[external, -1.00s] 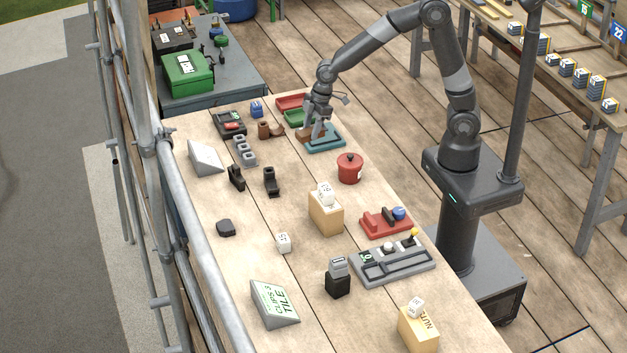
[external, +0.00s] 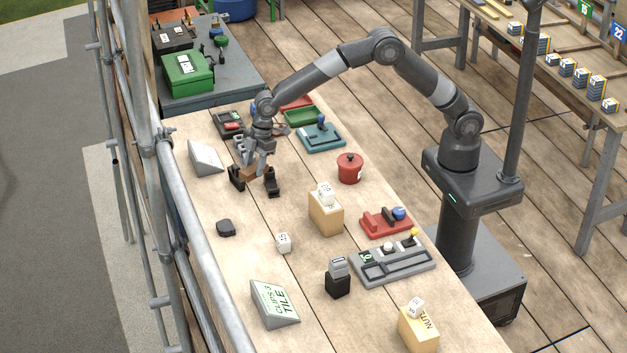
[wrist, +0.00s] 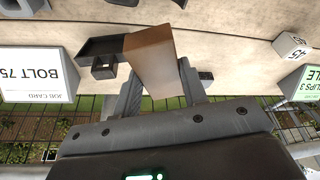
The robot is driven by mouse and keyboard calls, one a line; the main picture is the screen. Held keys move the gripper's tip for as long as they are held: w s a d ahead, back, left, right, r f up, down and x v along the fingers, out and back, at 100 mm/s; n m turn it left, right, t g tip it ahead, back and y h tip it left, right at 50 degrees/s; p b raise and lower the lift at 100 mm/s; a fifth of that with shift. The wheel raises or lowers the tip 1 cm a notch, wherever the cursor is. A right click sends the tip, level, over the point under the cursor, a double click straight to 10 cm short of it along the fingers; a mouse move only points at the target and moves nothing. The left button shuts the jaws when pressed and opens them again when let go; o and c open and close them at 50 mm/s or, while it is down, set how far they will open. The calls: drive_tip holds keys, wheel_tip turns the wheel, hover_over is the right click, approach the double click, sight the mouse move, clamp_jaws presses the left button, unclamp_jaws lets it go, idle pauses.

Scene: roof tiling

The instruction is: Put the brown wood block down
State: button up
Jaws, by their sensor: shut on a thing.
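My gripper (external: 258,165) is shut on the brown wood block (external: 252,176), low over the left part of the table. The block spans the gap between two black holders, the left one (external: 236,180) and the right one (external: 271,186). I cannot tell whether it touches them. In the wrist view the brown block (wrist: 152,62) fills the space between the fingers, slightly tilted, and a black holder (wrist: 100,60) shows beside its left end. The block hides most of the other holder.
A grey sloped card stand (external: 206,157) is left of the holders. A teal tray (external: 322,138), a red pot (external: 350,168) and a tan box (external: 325,213) are to the right. A dark block (external: 226,228) lies in front. Bare tabletop lies between them.

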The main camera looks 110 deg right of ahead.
approach(248, 211)
drive_tip(key=shift+w+a+f, duration=0.25)
drive_tip(key=shift+w+f, duration=0.35)
drive_tip(key=shift+w, duration=0.05)
drive_tip(key=shift+w+a+f, duration=0.2)
drive_tip(key=shift+a+f, duration=0.1)
drive_tip(key=shift+f, duration=1.9)
drive_tip(key=shift+f, duration=0.2)
drive_tip(key=o, duration=1)
drive_tip(key=shift+c, duration=0.2)
